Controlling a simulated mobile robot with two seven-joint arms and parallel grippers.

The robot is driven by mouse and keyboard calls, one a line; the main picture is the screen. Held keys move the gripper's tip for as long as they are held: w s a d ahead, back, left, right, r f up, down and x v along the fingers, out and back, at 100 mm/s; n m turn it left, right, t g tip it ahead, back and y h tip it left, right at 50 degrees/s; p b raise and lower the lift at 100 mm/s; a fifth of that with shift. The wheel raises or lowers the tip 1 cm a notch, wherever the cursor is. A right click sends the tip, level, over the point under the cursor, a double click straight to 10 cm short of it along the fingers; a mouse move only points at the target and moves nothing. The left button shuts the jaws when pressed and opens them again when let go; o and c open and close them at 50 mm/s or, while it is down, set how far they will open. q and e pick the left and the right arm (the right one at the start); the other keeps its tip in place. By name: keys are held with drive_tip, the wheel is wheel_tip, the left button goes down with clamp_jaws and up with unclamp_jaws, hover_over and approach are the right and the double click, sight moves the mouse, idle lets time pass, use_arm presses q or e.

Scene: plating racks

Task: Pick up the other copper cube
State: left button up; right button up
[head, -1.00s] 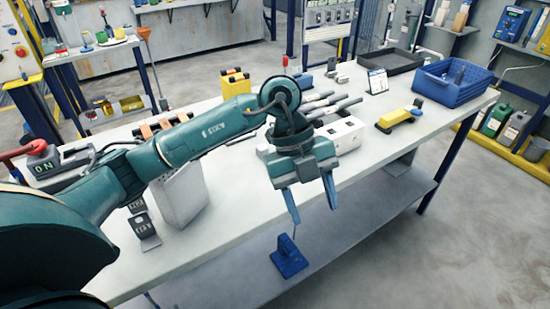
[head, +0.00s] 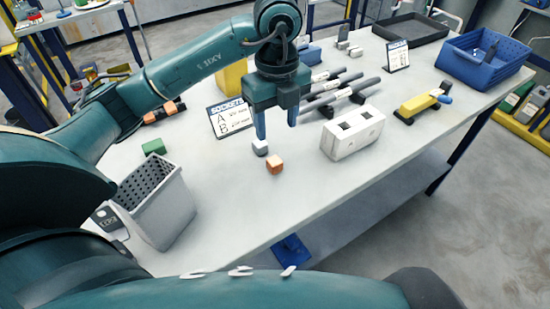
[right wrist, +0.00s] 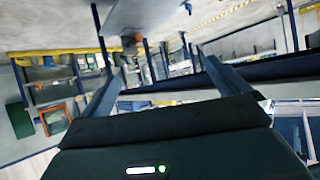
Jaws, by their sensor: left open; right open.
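A copper cube (head: 275,165) sits on the white table in the head view. A small grey-white cube (head: 260,148) lies just behind it, close to it. My left gripper (head: 277,129) points down with its two blue fingers apart and nothing between them. It appears behind and above the copper cube, near the grey-white cube; its exact height is unclear. My right gripper (right wrist: 163,86) shows in the right wrist view with its fingers spread and empty. No copper cube can be made out in that view.
A white block with two square sockets (head: 353,143) stands to the right. A grey perforated bin (head: 165,205) and a green block (head: 153,147) are at left. A socket card (head: 230,118) stands behind. The table's front is mostly clear.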

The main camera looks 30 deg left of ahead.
use_arm(q)
hover_over(275, 161)
drive_tip(key=f, duration=0.5)
drive_tip(key=shift+s+d+f, duration=0.1)
drive_tip(key=shift+d+f, duration=0.05)
drive_tip(key=shift+d, duration=0.05)
drive_tip(key=shift+a+f+p, duration=0.15)
drive_tip(key=shift+f+p, duration=0.25)
drive_tip(key=shift+f, duration=0.95)
drive_tip(key=shift+a+f+p, duration=0.1)
drive_tip(key=shift+f+p, duration=0.25)
drive_tip(key=shift+f, duration=1)
drive_tip(key=shift+c, duration=0.2)
clamp_jaws()
